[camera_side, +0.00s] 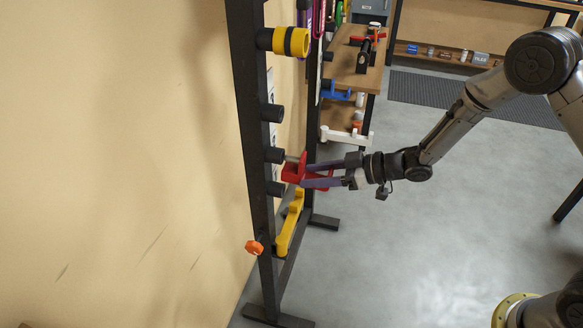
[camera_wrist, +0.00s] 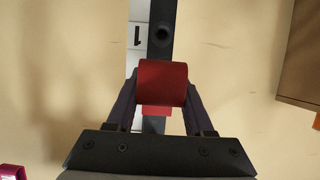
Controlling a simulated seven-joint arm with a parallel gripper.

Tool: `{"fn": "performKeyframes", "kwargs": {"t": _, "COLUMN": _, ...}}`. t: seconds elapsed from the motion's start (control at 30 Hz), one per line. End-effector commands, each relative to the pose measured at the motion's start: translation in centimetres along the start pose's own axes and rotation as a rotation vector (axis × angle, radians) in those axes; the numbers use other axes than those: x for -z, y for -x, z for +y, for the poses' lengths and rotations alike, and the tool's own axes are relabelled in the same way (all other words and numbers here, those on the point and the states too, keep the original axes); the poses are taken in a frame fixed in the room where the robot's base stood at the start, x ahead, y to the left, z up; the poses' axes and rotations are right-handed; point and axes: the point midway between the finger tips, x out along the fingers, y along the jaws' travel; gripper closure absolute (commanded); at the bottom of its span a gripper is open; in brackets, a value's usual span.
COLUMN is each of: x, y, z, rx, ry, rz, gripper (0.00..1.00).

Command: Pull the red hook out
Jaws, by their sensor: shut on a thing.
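The red hook (camera_side: 293,171) is at the black rack post (camera_side: 250,130), roughly midway up, in the side view. A short grey pin shows between it and the post's black pegs. In the wrist view the red hook (camera_wrist: 162,82) is a rounded red block between my two fingers, in front of the dark post (camera_wrist: 160,15). My gripper (camera_side: 312,175) is shut on the red hook, with one finger on either side. Whether the pin still sits in a post hole is hidden from me.
Black pegs (camera_side: 274,155) stick out of the post above and below the hook. A yellow-black roll (camera_side: 291,41) sits higher. A yellow bar (camera_side: 290,222) and an orange knob (camera_side: 254,247) are lower.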

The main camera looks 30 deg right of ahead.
Motion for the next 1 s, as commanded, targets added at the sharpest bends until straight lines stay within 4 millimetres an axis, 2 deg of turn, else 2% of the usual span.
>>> {"fn": "performKeyframes", "kwargs": {"t": 1.0, "x": -1.9, "y": 4.1, "z": 0.1, "rx": -0.002, "ry": 0.0, "rz": 0.004, "gripper": 1.0}}
